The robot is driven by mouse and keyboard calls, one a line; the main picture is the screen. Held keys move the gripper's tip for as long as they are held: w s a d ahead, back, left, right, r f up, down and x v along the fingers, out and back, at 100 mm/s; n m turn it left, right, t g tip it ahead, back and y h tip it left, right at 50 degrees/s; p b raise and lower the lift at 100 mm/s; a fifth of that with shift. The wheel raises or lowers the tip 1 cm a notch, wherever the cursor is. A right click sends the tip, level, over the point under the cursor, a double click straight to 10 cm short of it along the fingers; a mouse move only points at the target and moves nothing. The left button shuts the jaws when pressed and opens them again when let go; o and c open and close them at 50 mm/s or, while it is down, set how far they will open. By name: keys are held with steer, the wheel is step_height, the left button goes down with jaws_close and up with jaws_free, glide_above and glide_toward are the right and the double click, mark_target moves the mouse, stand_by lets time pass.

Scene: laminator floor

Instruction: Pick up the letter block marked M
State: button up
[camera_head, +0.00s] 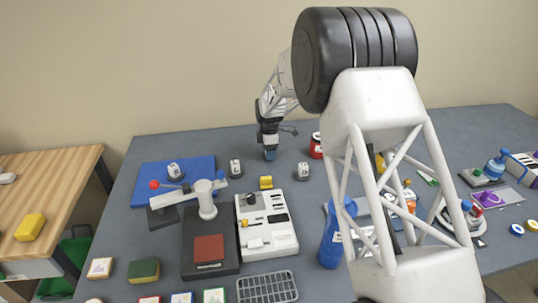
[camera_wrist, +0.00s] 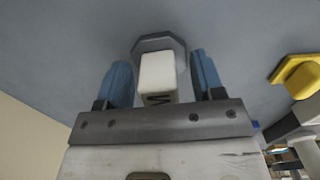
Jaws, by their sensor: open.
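A white letter block (camera_wrist: 157,75) with a dark M on its side stands on a grey octagonal base in the wrist view. My gripper (camera_wrist: 161,80) is open, with one blue finger on each side of the block and small gaps showing. In the head view my gripper (camera_head: 270,154) points down at the back of the table, and I cannot make out the M block there. Other white blocks on dark bases stand to the left (camera_head: 235,167), further left (camera_head: 174,170) and to the right (camera_head: 303,171); their letters are too small to read surely.
A yellow piece (camera_head: 266,182) lies in front of my gripper, and a yellow piece (camera_wrist: 298,76) shows at the right in the wrist view. A laminating press (camera_head: 207,198), a white device (camera_head: 266,226) and a blue bottle (camera_head: 332,240) stand nearer. A red container (camera_head: 316,146) is right of my gripper.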

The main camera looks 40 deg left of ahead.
steer(key=shift+c, duration=0.2)
jaws_close()
stand_by(0.3)
steer(key=shift+r, duration=0.15)
steer(key=shift+r, duration=4.9)
